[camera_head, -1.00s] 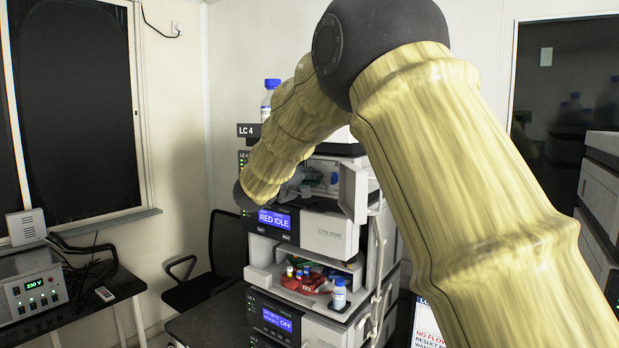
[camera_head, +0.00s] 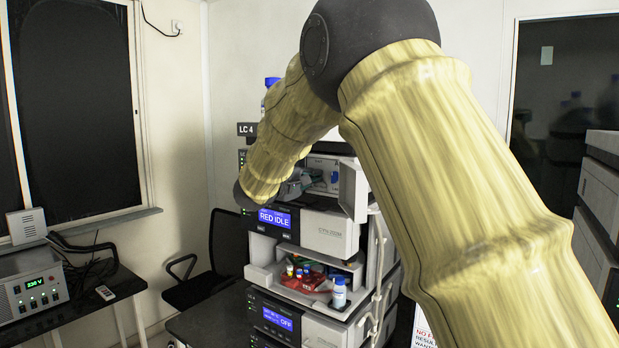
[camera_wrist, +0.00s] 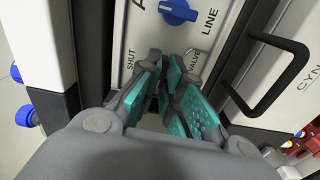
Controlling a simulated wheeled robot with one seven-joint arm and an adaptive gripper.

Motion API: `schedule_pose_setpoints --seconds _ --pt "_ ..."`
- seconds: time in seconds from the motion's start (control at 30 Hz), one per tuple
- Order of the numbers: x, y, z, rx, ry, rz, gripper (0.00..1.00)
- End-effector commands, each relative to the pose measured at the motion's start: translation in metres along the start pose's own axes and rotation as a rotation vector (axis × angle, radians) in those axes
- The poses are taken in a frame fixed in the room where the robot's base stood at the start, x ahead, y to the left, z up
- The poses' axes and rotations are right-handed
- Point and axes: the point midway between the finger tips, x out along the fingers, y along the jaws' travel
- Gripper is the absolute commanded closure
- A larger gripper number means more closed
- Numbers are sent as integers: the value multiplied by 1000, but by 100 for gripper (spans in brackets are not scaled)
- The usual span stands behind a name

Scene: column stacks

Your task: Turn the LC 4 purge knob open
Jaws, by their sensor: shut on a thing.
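The LC 4 stack (camera_head: 300,235) stands in the middle of the head view, with a "RED IDLE" display (camera_head: 274,218) on its front. In the head view my gripper (camera_head: 292,188) is small and partly covered by my arm. A separate blue knob (camera_wrist: 178,12) sits beyond the fingertips, by the "LINE" label.
A black bar handle (camera_wrist: 275,80) stands out right of my fingers in the wrist view. Below the display, an open shelf holds a red tray (camera_head: 305,283) and a small blue-capped bottle (camera_head: 339,293). A chair (camera_head: 195,275) stands to the left.

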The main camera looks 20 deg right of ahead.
Motion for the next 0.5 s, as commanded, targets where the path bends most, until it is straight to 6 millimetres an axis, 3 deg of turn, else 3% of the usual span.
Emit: schedule_pose_setpoints --seconds 0.17,0.2,0.3,0.5 --pt "0 -2 0 -1 0 -3 100" --pt "0 -2 0 -1 0 -3 87" --pt "0 -2 0 0 0 -2 71" --pt "0 -1 0 0 0 -1 71"
